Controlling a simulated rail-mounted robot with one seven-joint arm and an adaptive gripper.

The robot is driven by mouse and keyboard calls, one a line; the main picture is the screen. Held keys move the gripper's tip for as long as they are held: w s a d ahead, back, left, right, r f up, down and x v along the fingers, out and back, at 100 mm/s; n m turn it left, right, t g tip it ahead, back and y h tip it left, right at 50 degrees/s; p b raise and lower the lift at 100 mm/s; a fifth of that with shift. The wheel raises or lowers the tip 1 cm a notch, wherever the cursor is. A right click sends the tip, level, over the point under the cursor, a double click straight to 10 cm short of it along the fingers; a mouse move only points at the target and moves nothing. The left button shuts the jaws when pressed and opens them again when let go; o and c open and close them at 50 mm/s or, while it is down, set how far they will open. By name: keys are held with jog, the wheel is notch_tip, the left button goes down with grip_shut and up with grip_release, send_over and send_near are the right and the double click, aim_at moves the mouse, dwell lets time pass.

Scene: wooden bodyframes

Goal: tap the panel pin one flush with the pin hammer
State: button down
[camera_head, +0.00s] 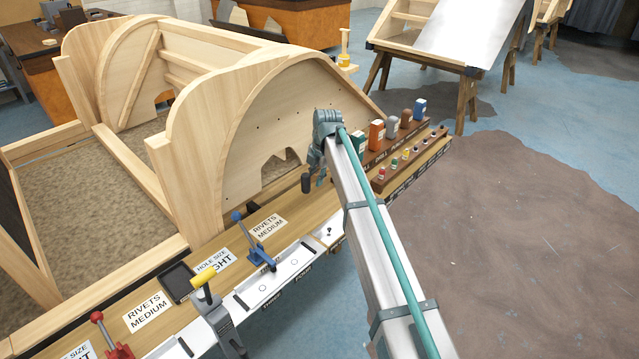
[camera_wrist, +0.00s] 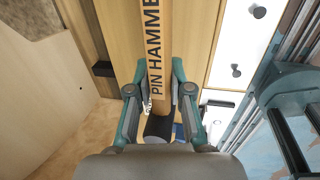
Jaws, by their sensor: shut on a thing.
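My gripper (camera_wrist: 158,88) is shut on the pin hammer (camera_wrist: 154,40), whose wooden handle with black lettering runs up between the two teal fingers in the wrist view. A dark cylindrical part (camera_wrist: 158,126) shows below the handle. In the head view my gripper (camera_head: 315,170) hangs in front of the curved wooden panel (camera_head: 250,150), with a dark cylinder (camera_head: 305,183) at its lower left. Several small dark dots mark the panel face; I cannot tell which is panel pin one. The hammer is apart from the panel as far as I can see.
A wooden ledge with white trays (camera_head: 290,278) runs along the front and holds a blue-handled tool (camera_head: 256,240) and a yellow-handled tool (camera_head: 208,290). Small dark-headed pieces (camera_wrist: 236,70) sit on a white tray. Bottles (camera_head: 376,134) stand on a rack at right.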

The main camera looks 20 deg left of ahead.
jog(key=shift+s+d+r+p, duration=1)
jog(key=shift+s+r+p, duration=0.7)
jog(key=shift+s+r, duration=2.3)
jog(key=w+d+f+p, duration=0.3)
jog(key=d+f+p, duration=0.1)
jog(key=d+f, duration=0.4)
jog(key=shift+f, duration=1.2)
notch_tip(320, 180, down, 6)
jog(key=shift+f+b, duration=0.1)
jog(key=shift+b, duration=1.15)
notch_tip(320, 180, up, 6)
jog(key=shift+f+p, duration=0.25)
jog(key=shift+p, duration=1)
